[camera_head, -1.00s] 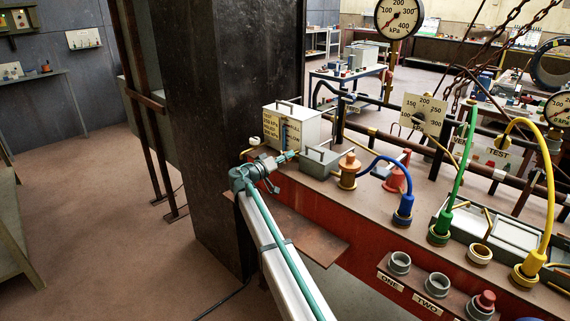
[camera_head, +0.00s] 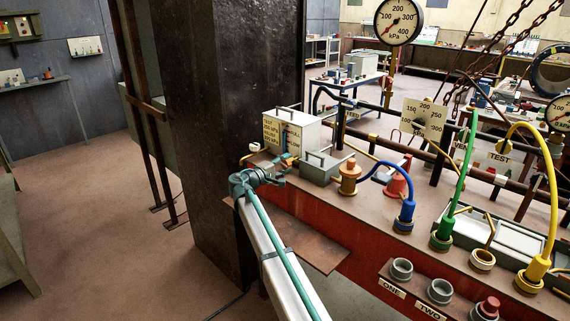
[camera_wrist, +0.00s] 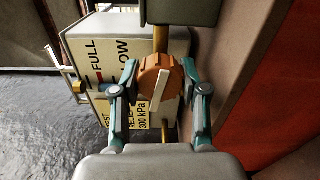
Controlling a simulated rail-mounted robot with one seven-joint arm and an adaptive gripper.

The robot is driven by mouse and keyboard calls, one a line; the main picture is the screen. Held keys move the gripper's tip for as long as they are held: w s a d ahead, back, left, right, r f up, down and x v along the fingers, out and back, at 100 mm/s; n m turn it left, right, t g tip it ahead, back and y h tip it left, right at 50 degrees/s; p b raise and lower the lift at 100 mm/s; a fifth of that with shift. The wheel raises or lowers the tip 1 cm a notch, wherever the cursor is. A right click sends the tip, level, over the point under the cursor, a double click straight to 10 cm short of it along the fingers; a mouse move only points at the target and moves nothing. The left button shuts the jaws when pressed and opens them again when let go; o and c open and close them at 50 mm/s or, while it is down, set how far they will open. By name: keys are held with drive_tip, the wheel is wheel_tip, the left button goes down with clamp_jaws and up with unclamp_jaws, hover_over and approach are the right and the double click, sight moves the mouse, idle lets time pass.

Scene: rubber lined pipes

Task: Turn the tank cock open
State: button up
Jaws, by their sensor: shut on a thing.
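The tank cock (camera_wrist: 150,76) is an orange-brown round knob with a pale bar, in line with a brass pipe. My gripper (camera_wrist: 160,80) is shut on the cock, one teal finger on each side. In the head view my gripper (camera_head: 284,164) reaches the tank's lower front; the cock is mostly hidden there.
A small grey box (camera_head: 322,170) stands right beside the gripper. A brass fitting (camera_head: 349,178), a blue hose (camera_head: 385,167) and a red cone (camera_head: 398,180) follow along the bench. A dark column (camera_head: 235,120) stands close on the left.

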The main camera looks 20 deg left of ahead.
drive_tip(key=shift+n, duration=1.1)
drive_tip(key=o, duration=1.1)
drive_tip(key=shift+o, duration=0.2)
drive_tip(key=shift+s, duration=0.1)
drive_tip(key=v, duration=1.2)
drive_tip(key=shift+f, duration=0.1)
